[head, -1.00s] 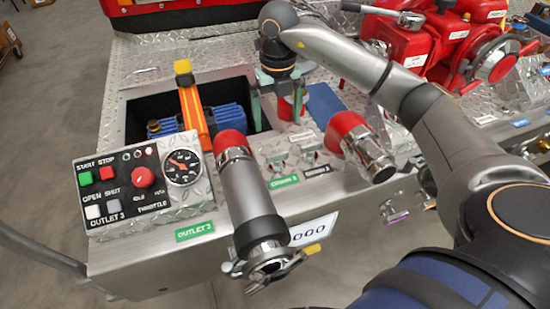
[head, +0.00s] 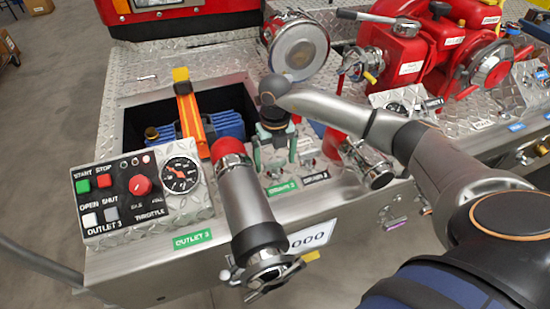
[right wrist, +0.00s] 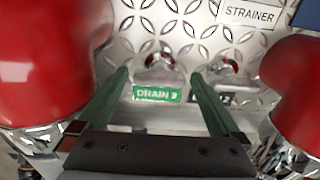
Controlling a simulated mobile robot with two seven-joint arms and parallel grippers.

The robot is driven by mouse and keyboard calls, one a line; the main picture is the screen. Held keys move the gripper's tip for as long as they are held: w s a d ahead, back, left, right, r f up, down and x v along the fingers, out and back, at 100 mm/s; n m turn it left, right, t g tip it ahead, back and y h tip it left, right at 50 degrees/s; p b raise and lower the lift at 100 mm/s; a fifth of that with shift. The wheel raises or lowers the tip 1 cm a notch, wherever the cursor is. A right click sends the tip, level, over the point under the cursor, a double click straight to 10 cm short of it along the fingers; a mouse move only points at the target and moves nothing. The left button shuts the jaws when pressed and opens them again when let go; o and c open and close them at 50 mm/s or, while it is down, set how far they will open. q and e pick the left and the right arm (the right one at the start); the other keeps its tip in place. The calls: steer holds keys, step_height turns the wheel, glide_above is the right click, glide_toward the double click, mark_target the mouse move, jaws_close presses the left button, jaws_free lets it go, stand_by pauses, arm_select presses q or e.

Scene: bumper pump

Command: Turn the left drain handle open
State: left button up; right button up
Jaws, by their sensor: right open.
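The left drain handle (right wrist: 160,66) is a small chrome lever above a green label reading DRAIN 3 (right wrist: 158,94). A similar right drain handle (right wrist: 230,68) sits beside it, its dark label partly covered by a finger. My right gripper (right wrist: 158,74) is open, its two green fingers pointing at the panel on either side of the left handle; no contact shows. In the head view my right gripper (head: 273,158) hangs just above the green drain label (head: 283,187) and largely hides the left handle. My left gripper is not in view.
A red-topped pipe (head: 245,200) stands close left of my gripper, and a red and chrome outlet (head: 368,163) close right. The control panel (head: 133,192) is at front left. Red pump housings (head: 400,65) stand at right.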

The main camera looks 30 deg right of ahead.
steer(key=shift+c, duration=0.2)
steer(key=c, duration=1.2)
